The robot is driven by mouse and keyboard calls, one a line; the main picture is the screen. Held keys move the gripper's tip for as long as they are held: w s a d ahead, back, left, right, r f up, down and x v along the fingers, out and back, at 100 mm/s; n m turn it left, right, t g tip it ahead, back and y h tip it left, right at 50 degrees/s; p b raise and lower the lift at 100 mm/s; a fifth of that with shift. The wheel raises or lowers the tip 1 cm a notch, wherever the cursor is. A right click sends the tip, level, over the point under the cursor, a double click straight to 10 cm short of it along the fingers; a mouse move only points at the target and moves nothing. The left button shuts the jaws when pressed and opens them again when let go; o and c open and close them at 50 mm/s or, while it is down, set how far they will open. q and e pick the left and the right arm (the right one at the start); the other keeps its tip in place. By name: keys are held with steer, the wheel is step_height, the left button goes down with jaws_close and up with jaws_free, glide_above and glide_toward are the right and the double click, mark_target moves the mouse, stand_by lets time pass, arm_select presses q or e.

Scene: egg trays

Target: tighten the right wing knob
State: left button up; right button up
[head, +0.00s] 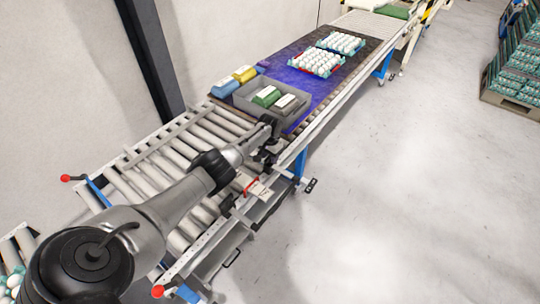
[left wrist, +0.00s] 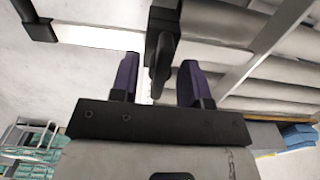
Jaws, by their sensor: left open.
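In the left wrist view a black wing knob (left wrist: 160,68) stands on edge beside the conveyor's pale side rail (left wrist: 95,37). Its wing lies between the two purple-padded fingers of my left gripper (left wrist: 159,77). The gripper is open, with a gap visible on both sides of the wing. In the head view my left gripper (head: 268,146) is at the conveyor's right side, just in front of the grey crate. The wing knob cannot be made out there; the gripper and wrist cover that spot. My right gripper is not in view.
A grey crate (head: 262,113) holds a green and a dark packet. Egg trays (head: 316,62) sit further back. A red-tipped lever (head: 158,290) is at the front.

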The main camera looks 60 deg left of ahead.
arm_select(q)
steer(key=shift+r+p, duration=0.3)
steer(key=shift+r, duration=0.2)
step_height(320, 180, up, 13)
steer(key=p, duration=0.3)
steer(key=shift+f, duration=0.1)
